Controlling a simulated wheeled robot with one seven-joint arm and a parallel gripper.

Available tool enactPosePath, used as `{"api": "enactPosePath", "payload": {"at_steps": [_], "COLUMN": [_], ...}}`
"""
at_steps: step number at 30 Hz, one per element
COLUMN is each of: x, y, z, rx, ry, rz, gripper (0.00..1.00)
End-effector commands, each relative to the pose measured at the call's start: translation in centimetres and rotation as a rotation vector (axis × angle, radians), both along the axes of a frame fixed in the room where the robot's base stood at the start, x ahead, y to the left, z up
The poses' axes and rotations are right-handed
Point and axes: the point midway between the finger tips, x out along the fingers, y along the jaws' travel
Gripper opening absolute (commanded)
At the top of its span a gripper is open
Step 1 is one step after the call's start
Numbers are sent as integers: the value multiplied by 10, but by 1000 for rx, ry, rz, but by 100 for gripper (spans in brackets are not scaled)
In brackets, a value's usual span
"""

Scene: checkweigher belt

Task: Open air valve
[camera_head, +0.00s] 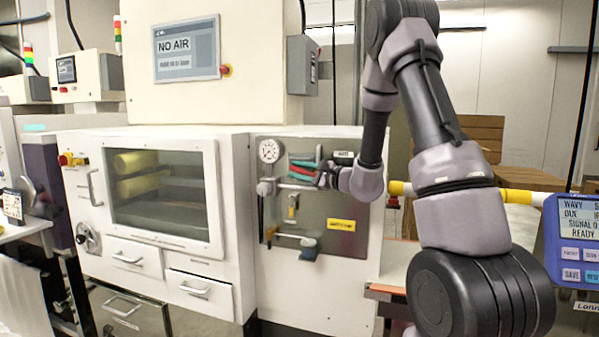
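The display (187,50) above the machine reads "NO AIR". A metal panel (325,262) on the white cabinet carries a round gauge (269,151) and a horizontal pipe with a grey fitting (266,187). A small yellow handle (292,205) hangs down below the pipe. I cannot tell for certain which part is the air valve. My arm reaches in from the right, and my gripper (326,177) is at the upper panel, beside red and teal parts (304,169). Its fingertips are too small and overlapped to read.
A yellow label (341,224) sits on the panel's right. Left of it is a windowed door (160,190) with drawers (200,290) below. A yellow-and-white bar (517,196) and a blue screen unit (575,235) are at the right, behind and beside my arm.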

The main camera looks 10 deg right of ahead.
Motion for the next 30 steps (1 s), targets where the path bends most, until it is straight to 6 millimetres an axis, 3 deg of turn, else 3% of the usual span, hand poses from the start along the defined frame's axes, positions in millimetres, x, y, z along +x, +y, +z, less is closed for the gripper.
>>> {"api": "enactPosePath", "payload": {"at_steps": [7, 15, 30], "x": [2, 0, -77], "y": [2, -1, -67], "z": [1, -12, 9], "rx": [-57, -236, -228], "ry": [24, 128, 129], "rz": [2, -2, -4], "gripper": [51, 51, 51]}}
